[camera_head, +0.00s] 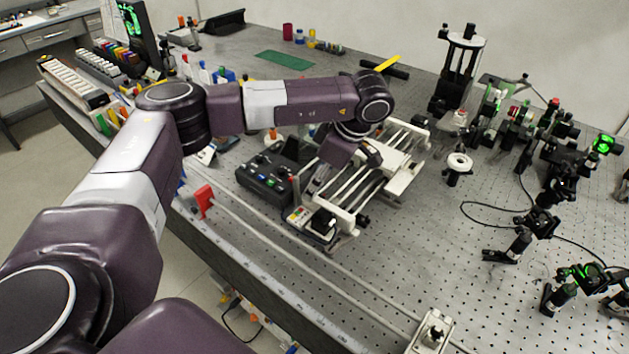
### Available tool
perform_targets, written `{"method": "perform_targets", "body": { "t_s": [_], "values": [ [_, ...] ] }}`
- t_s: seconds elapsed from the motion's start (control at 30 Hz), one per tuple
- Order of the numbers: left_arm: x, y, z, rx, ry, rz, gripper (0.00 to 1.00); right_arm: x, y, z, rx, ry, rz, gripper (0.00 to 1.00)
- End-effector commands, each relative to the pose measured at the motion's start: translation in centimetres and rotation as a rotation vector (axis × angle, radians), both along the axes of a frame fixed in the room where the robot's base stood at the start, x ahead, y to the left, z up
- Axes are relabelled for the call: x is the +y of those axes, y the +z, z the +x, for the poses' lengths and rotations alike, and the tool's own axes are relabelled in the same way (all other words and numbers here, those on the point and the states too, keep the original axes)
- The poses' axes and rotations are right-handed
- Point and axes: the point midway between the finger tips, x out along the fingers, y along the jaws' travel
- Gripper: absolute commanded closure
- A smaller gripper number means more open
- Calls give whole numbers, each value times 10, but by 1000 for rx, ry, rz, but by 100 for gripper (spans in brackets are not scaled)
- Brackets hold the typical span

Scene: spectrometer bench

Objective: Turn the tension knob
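A white and grey frame with long parallel metal rods, a roller-like device (399,178), stands on the bench at the middle of the head view. A small dark round part (362,220) sits at its near right corner; I cannot tell whether this is the tension knob. My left arm reaches in from the left and bends down over the device. My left gripper (318,182) points down at the device's left side. Its fingers are small and dark against the device, so contact and opening are unclear. My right gripper is not in view.
A black control box (264,182) with coloured buttons stands left of the device. A red bracket (203,199) is near the front edge. A white ring-topped post (457,166) and several optical mounts fill the right. Bare perforated bench (420,255) lies right and in front of the device.

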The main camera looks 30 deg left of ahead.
Motion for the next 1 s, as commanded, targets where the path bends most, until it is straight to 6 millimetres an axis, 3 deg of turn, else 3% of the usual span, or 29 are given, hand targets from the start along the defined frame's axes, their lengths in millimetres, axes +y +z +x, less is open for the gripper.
{"method": "perform_targets", "body": {
  "t_s": [0.3, 0.6, 1.0],
  "values": [
    [1, -4, 0, -2, -1, -1, 68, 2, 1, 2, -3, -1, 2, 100],
    [1, -4, 0, -2, -1, -1, 100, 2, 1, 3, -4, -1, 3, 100],
    [2, -4, 0, -3, -48, 1, 100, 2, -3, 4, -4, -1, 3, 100]
  ]
}}
